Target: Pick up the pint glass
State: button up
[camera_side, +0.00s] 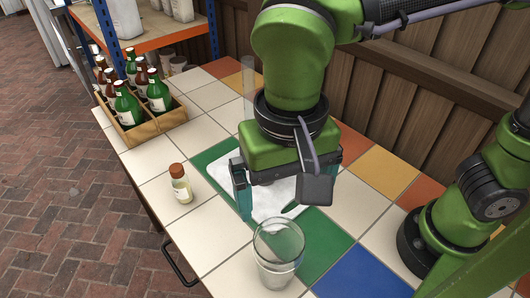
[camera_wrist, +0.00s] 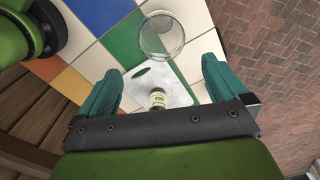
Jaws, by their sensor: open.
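The clear, empty-looking pint glass (camera_side: 278,254) stands upright on the tiled table, in front of my gripper in the side view. In the wrist view the glass (camera_wrist: 162,36) is at the top centre, beyond the fingertips. My gripper (camera_side: 280,203) points down over the white board, with its teal fingers apart and apart from the glass. One finger is mostly hidden behind the wrist camera in the side view. The wrist view shows both fingers of the gripper (camera_wrist: 160,70) wide apart, with no glass between them.
A small orange-capped bottle (camera_side: 180,184) stands left of my gripper. A labelled bottle (camera_wrist: 158,98) shows between the fingers in the wrist view; I cannot tell if it is the same. The white board (camera_side: 226,172) lies flat. A bottle crate (camera_side: 147,130) stands back left, beside a shelf (camera_side: 150,38).

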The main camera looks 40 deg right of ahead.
send_over(279, 246)
jog(key=s+a, duration=0.2)
jog(key=a, duration=0.1)
notch_tip(279, 246, down, 15)
jog(key=shift+s+d+r, duration=0.1)
jog(key=shift+s+d, duration=0.05)
jog(key=shift+d, duration=0.1)
jog(key=shift+c, duration=0.2)
jog(key=c, duration=1.4)
jog(key=shift+r, duration=0.1)
